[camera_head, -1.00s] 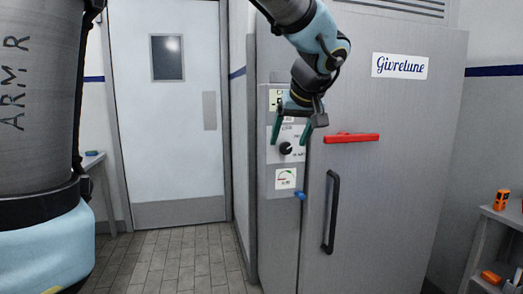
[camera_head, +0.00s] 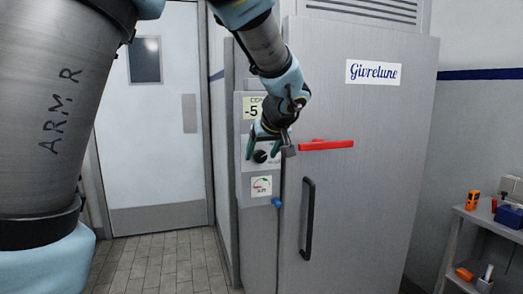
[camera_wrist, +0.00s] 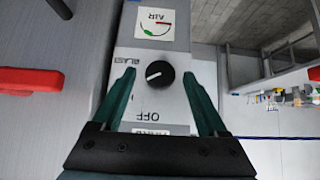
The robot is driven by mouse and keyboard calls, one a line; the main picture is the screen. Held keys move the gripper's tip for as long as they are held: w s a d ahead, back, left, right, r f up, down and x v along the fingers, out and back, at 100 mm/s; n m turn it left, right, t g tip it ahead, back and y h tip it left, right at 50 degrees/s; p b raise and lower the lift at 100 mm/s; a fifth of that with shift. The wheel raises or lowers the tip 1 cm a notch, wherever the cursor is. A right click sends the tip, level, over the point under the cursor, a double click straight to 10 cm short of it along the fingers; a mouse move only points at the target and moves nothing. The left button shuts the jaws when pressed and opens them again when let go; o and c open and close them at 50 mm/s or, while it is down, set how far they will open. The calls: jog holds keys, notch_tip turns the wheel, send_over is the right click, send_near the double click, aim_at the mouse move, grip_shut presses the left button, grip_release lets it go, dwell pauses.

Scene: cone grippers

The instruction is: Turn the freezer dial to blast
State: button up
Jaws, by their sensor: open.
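The freezer dial (camera_head: 260,156) is a round black knob on the grey control panel (camera_head: 258,205), left of the freezer door. It also shows in the wrist view (camera_wrist: 160,74), where the panel appears upside down. Its white mark points left there and slightly down. An OFF label (camera_wrist: 152,115) lies below it in that view, and a partly hidden BLAST label (camera_wrist: 136,57) lies to its upper left. My gripper (camera_head: 262,149) is open, with green fingers on either side of the dial in the wrist view (camera_wrist: 158,76). I see gaps between both fingers and the dial there.
A red lever (camera_head: 326,144) sticks out right of the panel, close to my gripper.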

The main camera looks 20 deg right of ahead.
jog(key=shift+w+f, duration=0.25)
jog(key=shift+f, duration=0.05)
jog(key=shift+c, duration=0.3)
grip_shut()
